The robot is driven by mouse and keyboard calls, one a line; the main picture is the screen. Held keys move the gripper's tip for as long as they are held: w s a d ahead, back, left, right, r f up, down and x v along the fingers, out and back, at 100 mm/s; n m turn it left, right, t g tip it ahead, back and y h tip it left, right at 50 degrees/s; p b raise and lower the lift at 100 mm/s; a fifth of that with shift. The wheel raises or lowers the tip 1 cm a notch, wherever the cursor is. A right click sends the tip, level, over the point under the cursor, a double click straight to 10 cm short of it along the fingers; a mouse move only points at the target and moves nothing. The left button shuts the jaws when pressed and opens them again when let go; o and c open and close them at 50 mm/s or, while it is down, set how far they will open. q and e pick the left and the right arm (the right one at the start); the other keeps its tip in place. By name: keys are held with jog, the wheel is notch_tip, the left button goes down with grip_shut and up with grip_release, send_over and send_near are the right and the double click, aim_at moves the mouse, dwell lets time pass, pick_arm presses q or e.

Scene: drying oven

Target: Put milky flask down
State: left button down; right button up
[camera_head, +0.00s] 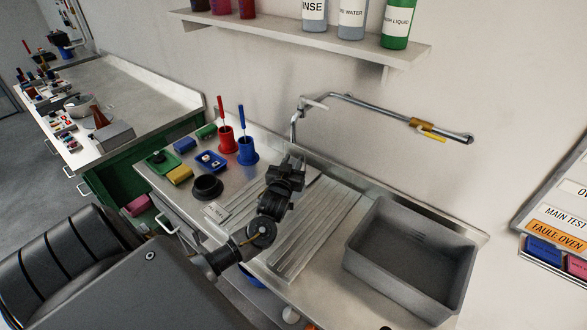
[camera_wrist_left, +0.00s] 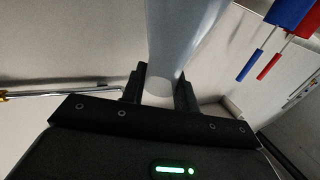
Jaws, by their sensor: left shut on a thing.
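My left gripper (camera_head: 288,165) is over the ribbed draining area beside the sink. In the left wrist view its two fingers (camera_wrist_left: 160,88) are shut on the milky flask (camera_wrist_left: 184,40), a pale grey-blue, smooth body that widens away from the fingers. In the head view I cannot make out the flask; the gripper and wrist seem to hide it. I cannot tell whether its base touches the surface. My right gripper is in neither view.
The ribbed draining area (camera_head: 325,225) lies left of the grey sink (camera_head: 360,250). Red (camera_head: 228,140) and blue (camera_head: 248,152) holders with brushes, a black ring-shaped thing (camera_head: 207,187) and small trays stand to the left. A tap (camera_head: 370,104) arches behind; a bottle shelf (camera_head: 320,38) hangs above.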

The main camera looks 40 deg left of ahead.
pick_arm(q)
jog(key=shift+w+a+f, duration=0.15)
jog(key=shift+w+f, duration=0.15)
jog(key=shift+f, duration=0.05)
notch_tip(320, 180, down, 2)
jog(key=shift+f+p, duration=0.1)
jog(key=shift+p, duration=0.55)
jog(key=shift+f, duration=0.45)
jog(key=shift+f, duration=0.2)
jog(key=c, duration=1.1)
grip_release()
jog(key=shift+r, duration=0.1)
